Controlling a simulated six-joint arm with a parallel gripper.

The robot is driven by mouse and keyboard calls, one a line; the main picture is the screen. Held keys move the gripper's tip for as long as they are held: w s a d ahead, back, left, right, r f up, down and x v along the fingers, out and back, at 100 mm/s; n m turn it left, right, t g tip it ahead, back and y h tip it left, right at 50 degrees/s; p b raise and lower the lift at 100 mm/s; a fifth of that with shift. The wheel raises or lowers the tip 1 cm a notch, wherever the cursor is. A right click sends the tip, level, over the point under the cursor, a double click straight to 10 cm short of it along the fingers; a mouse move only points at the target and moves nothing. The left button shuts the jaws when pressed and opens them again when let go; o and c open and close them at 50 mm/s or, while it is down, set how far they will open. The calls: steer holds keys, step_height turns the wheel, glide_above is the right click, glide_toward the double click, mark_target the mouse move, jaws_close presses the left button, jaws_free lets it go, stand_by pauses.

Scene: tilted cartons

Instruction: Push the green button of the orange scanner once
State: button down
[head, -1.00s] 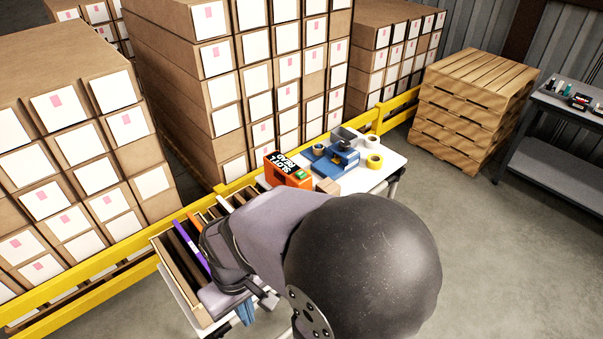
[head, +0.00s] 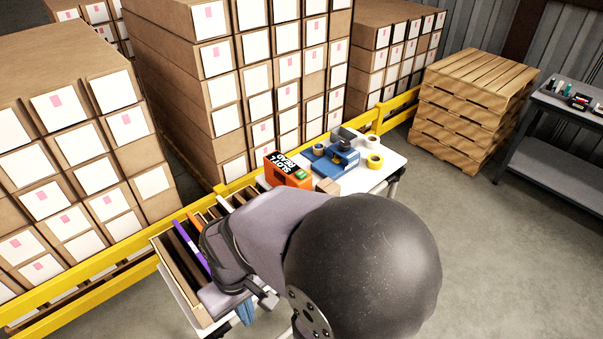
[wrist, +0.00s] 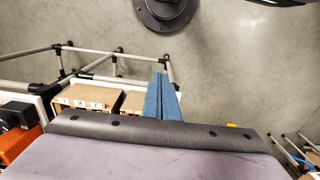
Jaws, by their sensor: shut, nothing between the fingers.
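The orange scanner (head: 284,172) stands on the white table in the head view, with a black label with white lettering on it. Its green button (head: 301,174) faces up near its right end. My gripper (head: 245,314) shows in the head view as a small blue tip below my arm, nearer than the scanner and well apart from it. In the wrist view its blue fingers (wrist: 160,78) are shut together and empty, over grey floor beside the table edge. An orange and black object (wrist: 14,145) is cut off at the left of the wrist view; I cannot tell if it is the scanner.
A blue device (head: 336,164), tape rolls (head: 374,162) and a small brown box (head: 328,186) stand beside the scanner. A slotted rack (head: 178,275) holds upright boards nearer by. A yellow rail (head: 110,258) and stacked cartons (head: 190,90) stand behind the table.

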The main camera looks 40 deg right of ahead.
steer(key=s+d+r+m+g+y+p, duration=0.1)
steer(key=s+d+m+p, duration=0.15)
steer(key=d, duration=0.25)
steer(key=s+d+r+m+g+p, duration=0.1)
steer(key=s+d+m+p, duration=0.1)
steer(key=d+m+p, duration=0.3)
steer(key=w+d+m+t+y+p, duration=0.1)
steer(key=w+d+m+t+p, duration=0.1)
steer(key=w+d+m, duration=0.35)
steer(key=w+d+m+t+y+p, duration=0.1)
steer(key=w+d+m+p, duration=0.1)
steer(key=d, duration=0.7)
steer(key=w+d+r+m+t, duration=0.4)
steer(key=w+r, duration=0.3)
steer(key=w, duration=0.2)
steer(key=w+d+r+m+t+h, duration=0.1)
steer(key=w+d+r+m+t, duration=0.3)
steer(key=w, duration=0.6)
steer(key=d+r+m, duration=0.1)
steer(key=d+r, duration=0.1)
steer(key=d, duration=0.1)
steer(key=shift+d+r+m, duration=0.15)
steer(key=shift+r+m, duration=0.25)
